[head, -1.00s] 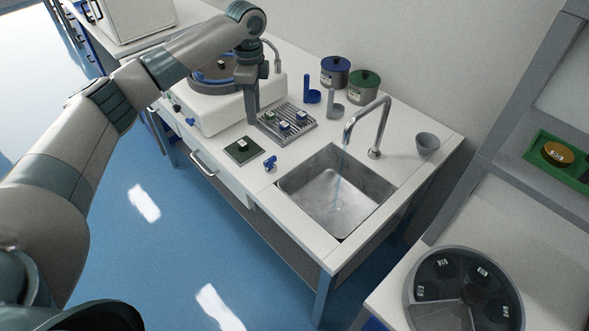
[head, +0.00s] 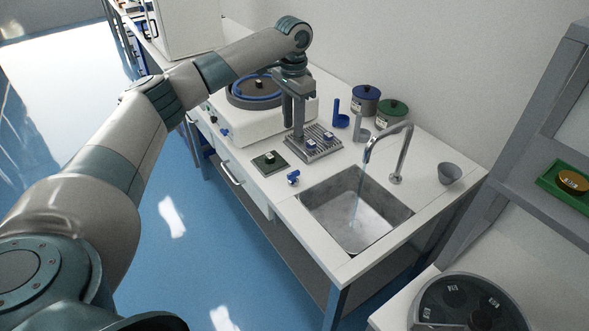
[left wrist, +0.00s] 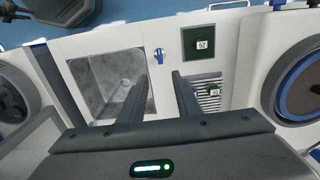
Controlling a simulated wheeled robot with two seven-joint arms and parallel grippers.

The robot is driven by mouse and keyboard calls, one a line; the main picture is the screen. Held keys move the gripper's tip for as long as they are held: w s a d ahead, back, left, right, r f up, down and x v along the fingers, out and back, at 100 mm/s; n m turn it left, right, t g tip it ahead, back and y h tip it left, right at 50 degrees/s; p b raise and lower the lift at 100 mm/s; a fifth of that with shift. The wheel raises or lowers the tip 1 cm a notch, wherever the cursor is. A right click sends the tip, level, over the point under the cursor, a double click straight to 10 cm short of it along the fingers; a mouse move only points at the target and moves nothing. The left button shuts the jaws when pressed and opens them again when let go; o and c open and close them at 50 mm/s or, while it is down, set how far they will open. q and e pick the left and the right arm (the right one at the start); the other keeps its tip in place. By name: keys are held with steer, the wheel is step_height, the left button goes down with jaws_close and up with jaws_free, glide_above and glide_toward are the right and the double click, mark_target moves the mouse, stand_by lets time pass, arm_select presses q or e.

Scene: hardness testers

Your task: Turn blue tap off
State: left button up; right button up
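The blue tap (head: 293,177) is a small blue handle on the white counter, left of the sink (head: 325,215). It also shows in the left wrist view (left wrist: 159,55), beyond and between the fingers. A thin stream of water falls from the curved metal spout (head: 404,150) into the sink. My left gripper (head: 298,122) points down above the counter, beyond the tap in the head view and apart from it. In the left wrist view the left gripper's two fingers (left wrist: 157,88) stand apart with nothing between them. My right gripper is not in view.
A ribbed metal rack (head: 322,150) with small samples lies below my left gripper. A dark green plate (head: 270,162) lies beside the tap. A white machine with a blue-ringed round top (head: 256,88) stands behind. Blue and green lidded pots (head: 392,112) and a grey cup (head: 449,173) stand near the wall.

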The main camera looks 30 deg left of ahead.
mark_target(293, 173)
arm_select(q)
step_height(293, 173, down, 16)
steer(key=p, duration=0.3)
steer(key=shift+f+p, duration=0.1)
steer(key=shift+p, duration=0.3)
steer(key=shift+f, duration=0.6)
steer(key=shift+c, duration=0.2)
jaws_close()
